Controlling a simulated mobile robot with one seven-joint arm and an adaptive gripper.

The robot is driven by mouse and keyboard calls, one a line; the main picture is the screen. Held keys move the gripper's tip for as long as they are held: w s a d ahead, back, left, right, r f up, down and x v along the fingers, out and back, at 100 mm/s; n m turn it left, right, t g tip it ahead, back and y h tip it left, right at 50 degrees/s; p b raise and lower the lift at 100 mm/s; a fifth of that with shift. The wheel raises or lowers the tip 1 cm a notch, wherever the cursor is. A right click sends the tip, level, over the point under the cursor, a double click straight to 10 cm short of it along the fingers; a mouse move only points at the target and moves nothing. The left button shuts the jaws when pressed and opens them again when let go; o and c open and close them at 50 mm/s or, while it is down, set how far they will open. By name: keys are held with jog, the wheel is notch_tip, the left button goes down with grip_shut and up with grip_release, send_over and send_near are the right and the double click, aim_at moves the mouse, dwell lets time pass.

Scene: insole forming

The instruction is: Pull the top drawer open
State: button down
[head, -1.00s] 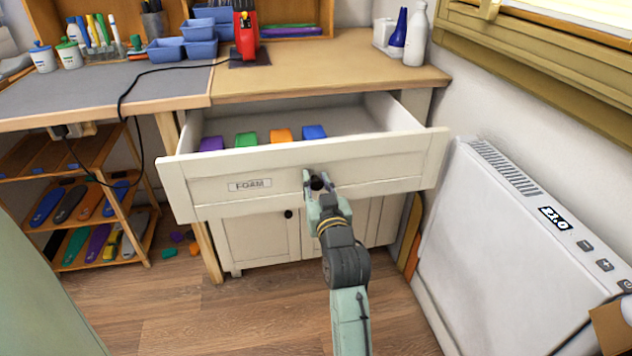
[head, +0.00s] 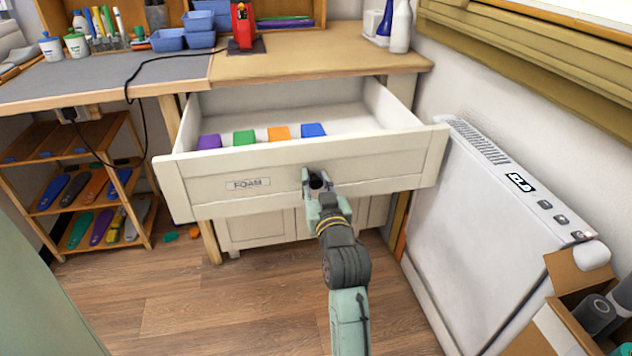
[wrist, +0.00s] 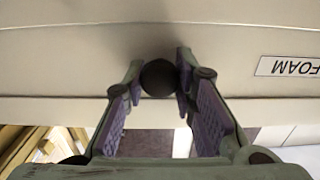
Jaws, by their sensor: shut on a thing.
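The top drawer (head: 390,165) is a cream front with a FOAM label (head: 248,183), and it stands well out from the cabinet. Purple, green, orange and blue foam pieces (head: 278,133) lie inside it. Its dark round knob (wrist: 159,77) shows between my fingers in the wrist view, and the FOAM label appears upside down there. My gripper (head: 318,186) is at the middle of the drawer front, shut on the knob. The fingers cover part of the knob in the head view.
A white heater (head: 470,210) stands close to the drawer's right end. An open cardboard box (head: 560,275) is at the lower right. A shelf rack with insoles (head: 92,190) stands at left. The worktop (head: 320,62) is above.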

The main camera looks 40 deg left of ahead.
jog(key=c, duration=1.3)
grip_release()
jog(key=v, duration=0.7)
jog(key=shift+s+d, duration=0.15)
jog(key=shift+s, duration=0.05)
